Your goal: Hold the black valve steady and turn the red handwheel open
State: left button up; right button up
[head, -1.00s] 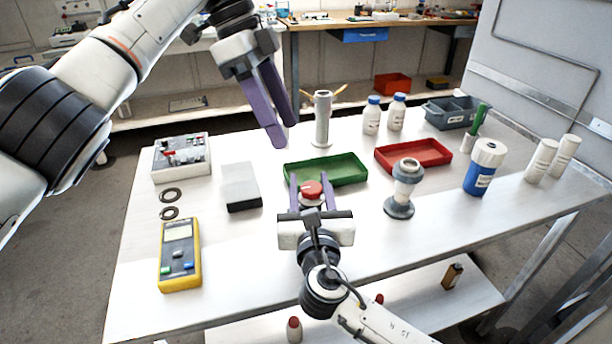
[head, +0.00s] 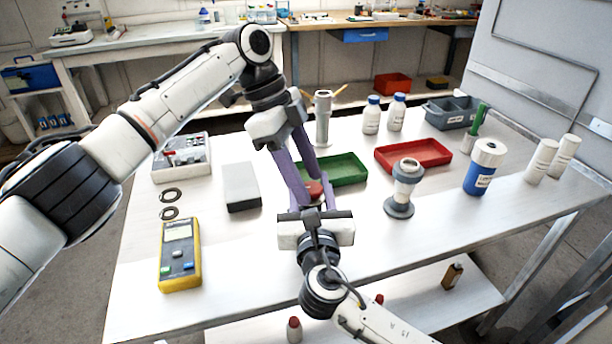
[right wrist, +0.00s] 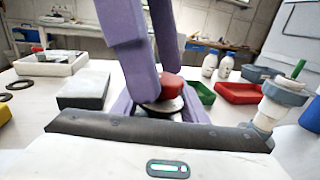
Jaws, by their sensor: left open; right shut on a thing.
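The red handwheel (head: 314,188) is on top of the valve near the middle of the bench; it shows more clearly in the right wrist view (right wrist: 171,84). The black valve is mostly hidden; a dark disc (right wrist: 165,106) shows under the handwheel. My right gripper (head: 313,204) is shut on the valve from the near side, its purple fingers low on either side. My left gripper (head: 312,190) comes down from the upper left. Its fingers are open and reach the handwheel, one in front and one behind; I cannot tell whether they touch it.
A green tray (head: 345,168) lies just behind the valve, and a red tray (head: 413,155) is farther right. A grey-and-white flanged piece (head: 404,188) stands to the right. A grey box (head: 241,187) and a yellow meter (head: 180,257) are left. The bench front is clear.

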pick_arm(q)
jog(key=shift+f, duration=0.2)
jog(key=shift+c, duration=0.2)
jog(key=c, duration=1)
jog(key=shift+s+n, duration=0.1)
jog(key=shift+n, duration=0.2)
jog(key=n+t, duration=0.1)
jog(key=n, duration=0.1)
jog(key=n+t, duration=0.1)
jog(key=n, duration=0.1)
jog(key=shift+s+d, duration=0.1)
jog(key=shift+s, duration=0.1)
jog(key=n+t, duration=0.1)
jog(key=n, duration=0.3)
jog(key=shift+s, duration=0.15)
jog(key=shift+n+t, duration=0.3)
jog(key=shift+n, duration=0.2)
